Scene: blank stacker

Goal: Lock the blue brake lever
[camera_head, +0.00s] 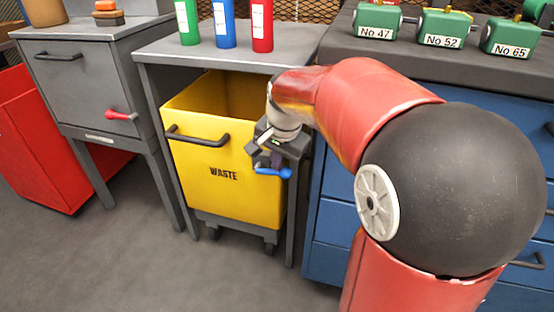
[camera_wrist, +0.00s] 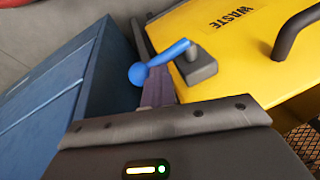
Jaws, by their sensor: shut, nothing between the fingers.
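The blue brake lever (camera_wrist: 165,55) ends in a round ball knob and joins a dark grey block (camera_wrist: 196,66) beside the yellow waste bin (camera_wrist: 240,45). In the head view the lever (camera_head: 275,173) shows at the bin's front right side, its knob pointing right. My gripper (camera_head: 264,158) is right at the lever, just above it in the head view. In the wrist view my shut fingers (camera_wrist: 158,90) end close to the ball knob with nothing between them. I cannot tell whether they touch the lever.
The bin has a dark handle (camera_head: 197,136) and stands partly out from under a grey table (camera_head: 290,45) with green, blue and red containers. A blue drawer cabinet (camera_head: 335,215) stands close on the right. A grey cabinet (camera_head: 85,85) with a red lever is left. The front floor is clear.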

